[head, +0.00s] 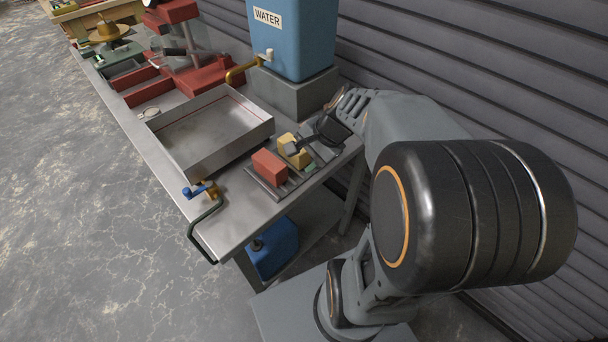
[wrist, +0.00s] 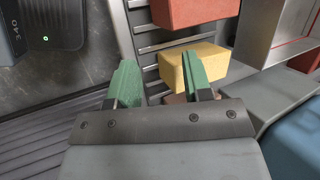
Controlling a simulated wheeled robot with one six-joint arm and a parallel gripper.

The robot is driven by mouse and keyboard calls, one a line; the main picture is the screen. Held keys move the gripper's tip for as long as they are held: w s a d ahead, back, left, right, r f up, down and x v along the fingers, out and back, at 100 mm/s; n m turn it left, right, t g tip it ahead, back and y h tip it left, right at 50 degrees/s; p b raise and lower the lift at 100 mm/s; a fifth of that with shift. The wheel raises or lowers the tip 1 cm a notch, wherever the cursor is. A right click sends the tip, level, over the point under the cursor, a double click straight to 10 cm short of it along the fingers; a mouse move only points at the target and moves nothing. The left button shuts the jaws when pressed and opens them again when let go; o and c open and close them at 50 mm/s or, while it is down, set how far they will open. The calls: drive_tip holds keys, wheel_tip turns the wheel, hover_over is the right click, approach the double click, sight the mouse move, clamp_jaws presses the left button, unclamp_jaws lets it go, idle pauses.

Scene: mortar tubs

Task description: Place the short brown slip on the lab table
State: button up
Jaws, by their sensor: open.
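A small brown piece (wrist: 177,98), which may be the short brown slip, shows in the wrist view, low between my fingers and largely hidden by my gripper. I cannot make it out in the head view. My gripper (wrist: 160,72) is open, its two green fingers apart, over the slatted rack beside the yellow block. In the head view my gripper (head: 305,143) is at the right end of the metal table (head: 240,216). I cannot tell whether the fingers touch anything.
A red block (head: 269,167) and a yellow block (head: 294,151) sit on the slatted rack (head: 272,190). A metal tray (head: 214,158) lies left of it. A blue water tank (head: 291,40) stands behind. A dark device (wrist: 40,25) reads 340. The table's front corner is bare.

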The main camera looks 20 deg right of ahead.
drive_tip(key=s+a+n+h, duration=0.4)
drive_tip(key=s+n, duration=0.2)
drive_tip(key=n, duration=0.6)
drive_tip(key=shift+s+a+r+n+h, duration=0.15)
drive_tip(key=shift+s+r+n+h, duration=0.15)
drive_tip(key=shift+s+n, duration=0.1)
wheel_tip(320, 180, up, 6)
drive_tip(key=p, duration=0.5)
drive_tip(key=shift+r+p, duration=0.2)
drive_tip(key=shift+p, duration=0.1)
